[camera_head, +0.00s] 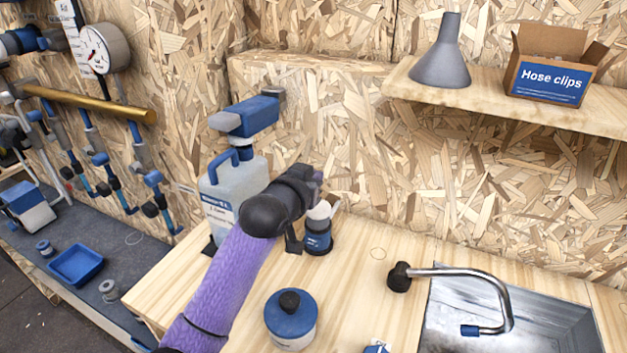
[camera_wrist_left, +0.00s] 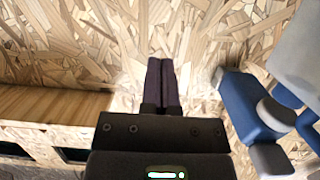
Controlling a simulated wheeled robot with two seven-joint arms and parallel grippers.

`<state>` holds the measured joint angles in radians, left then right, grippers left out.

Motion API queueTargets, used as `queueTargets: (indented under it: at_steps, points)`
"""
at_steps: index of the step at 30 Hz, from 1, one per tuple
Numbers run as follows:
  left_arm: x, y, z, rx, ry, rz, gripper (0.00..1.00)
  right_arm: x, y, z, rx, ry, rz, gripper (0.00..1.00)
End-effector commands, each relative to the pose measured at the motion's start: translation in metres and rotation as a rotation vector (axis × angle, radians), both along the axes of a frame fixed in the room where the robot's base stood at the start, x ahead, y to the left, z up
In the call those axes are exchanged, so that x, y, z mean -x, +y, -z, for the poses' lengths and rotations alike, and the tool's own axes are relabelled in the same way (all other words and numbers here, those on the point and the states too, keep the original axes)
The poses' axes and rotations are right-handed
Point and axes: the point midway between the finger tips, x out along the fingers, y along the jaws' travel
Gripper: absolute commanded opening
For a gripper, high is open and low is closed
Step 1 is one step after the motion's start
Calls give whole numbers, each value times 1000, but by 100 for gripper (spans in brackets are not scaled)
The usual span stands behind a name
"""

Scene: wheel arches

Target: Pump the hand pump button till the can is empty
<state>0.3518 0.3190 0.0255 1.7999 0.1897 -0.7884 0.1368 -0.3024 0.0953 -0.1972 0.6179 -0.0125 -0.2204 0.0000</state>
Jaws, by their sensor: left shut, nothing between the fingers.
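A pale jerry can (camera_head: 230,187) with a blue handle and a white label stands on the wooden worktop against the chipboard wall. A blue and grey pump-like head (camera_head: 246,117) shows above it; whether they are joined is hard to see. A small dark blue bottle (camera_head: 318,238) with a white top stands right of the can, partly hidden by my gripper. My left gripper (camera_head: 318,185) is above and beside this bottle, in front of the wall. In the left wrist view its fingers (camera_wrist_left: 166,82) are together and empty. A blue and grey part (camera_wrist_left: 250,108) shows right of them. The can's liquid level is not visible.
A blue-lidded jar (camera_head: 291,318) stands near the worktop's front. A sink (camera_head: 510,320) with a curved tap (camera_head: 480,275) is at the right. A shelf above holds a grey funnel (camera_head: 443,55) and a hose clips box (camera_head: 552,70).

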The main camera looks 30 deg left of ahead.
Motion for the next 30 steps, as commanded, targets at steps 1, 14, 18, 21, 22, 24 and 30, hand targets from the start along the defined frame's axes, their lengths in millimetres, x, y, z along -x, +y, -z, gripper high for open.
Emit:
queueTargets:
  at_steps: [1, 14, 18, 21, 22, 24, 30]
  points:
    - [0, 0, 0, 0, 0, 0, 0, 0, 0, 0, 0, 0, 0, 57]
    - [0, 0, 56, 1, 3, 1, 0, 4, 1, 32, -3, 10, -4, 57]
    - [0, 0, 60, 0, 0, 1, 0, 4, 2, 33, -3, 10, -4, 57]
    - [0, 0, 58, 0, -1, 1, 0, 3, 2, 32, -3, 10, -4, 57]
    - [0, 0, 58, 0, -1, 1, 0, 3, 2, 32, -3, 10, -4, 57]
    - [0, 0, 59, 0, -1, 1, 0, 3, 2, 32, -3, 10, -4, 57]
    - [0, 0, 70, 0, 1, 0, 0, 4, 1, 38, -2, 11, -4, 57]
